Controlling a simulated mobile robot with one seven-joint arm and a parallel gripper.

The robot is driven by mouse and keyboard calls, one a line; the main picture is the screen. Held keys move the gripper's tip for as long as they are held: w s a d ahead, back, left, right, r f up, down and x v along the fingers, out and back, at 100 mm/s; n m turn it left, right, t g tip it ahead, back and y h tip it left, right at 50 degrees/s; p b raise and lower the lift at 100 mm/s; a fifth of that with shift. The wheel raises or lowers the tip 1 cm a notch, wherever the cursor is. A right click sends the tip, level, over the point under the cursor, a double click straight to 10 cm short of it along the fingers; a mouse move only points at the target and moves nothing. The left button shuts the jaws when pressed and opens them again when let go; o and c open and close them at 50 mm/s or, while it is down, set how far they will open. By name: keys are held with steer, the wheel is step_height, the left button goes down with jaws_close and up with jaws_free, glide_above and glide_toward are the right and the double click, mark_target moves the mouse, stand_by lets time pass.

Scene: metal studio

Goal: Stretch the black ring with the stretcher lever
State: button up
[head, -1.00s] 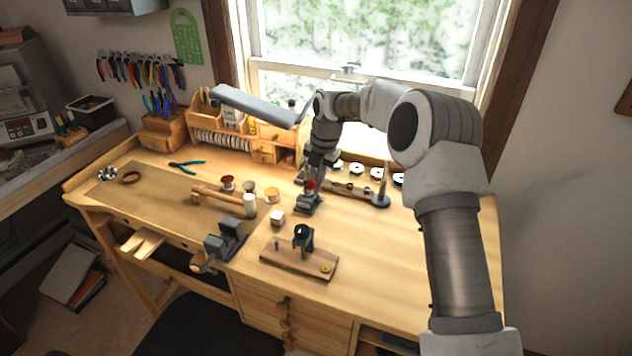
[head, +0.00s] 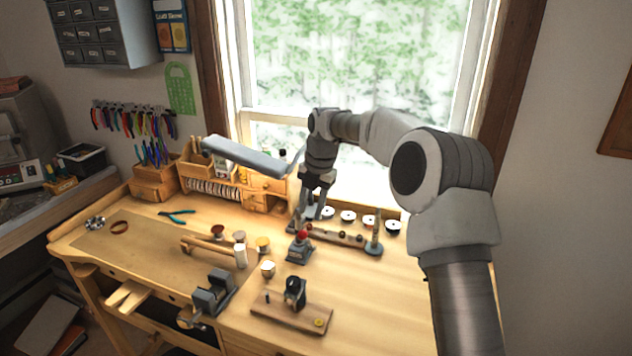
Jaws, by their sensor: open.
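A small grey bench tool with a red knob (head: 299,248) stands near the middle of the bench. I cannot tell for sure whether it is the stretcher. My gripper (head: 308,218) points down just behind the red knob, open, and seems to hold nothing. Its fingertips are small and partly blend with things behind. A wooden board (head: 270,311) in front carries a dark upright tool (head: 295,291) with a round top. A brass-coloured ring-like piece (head: 319,322) lies on the board's right end. I cannot make out the black ring clearly.
A dark bar (head: 338,236) and an upright post on a round base (head: 374,232) stand right of my gripper. A vise (head: 213,292), a mallet (head: 207,246) and several small spools are to the left. The bench's right side (head: 370,300) is clear.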

step_height(320, 180, up, 9)
steer(key=d, duration=0.1)
steer(key=shift+s+d+r, duration=0.15)
steer(key=shift+s, duration=0.25)
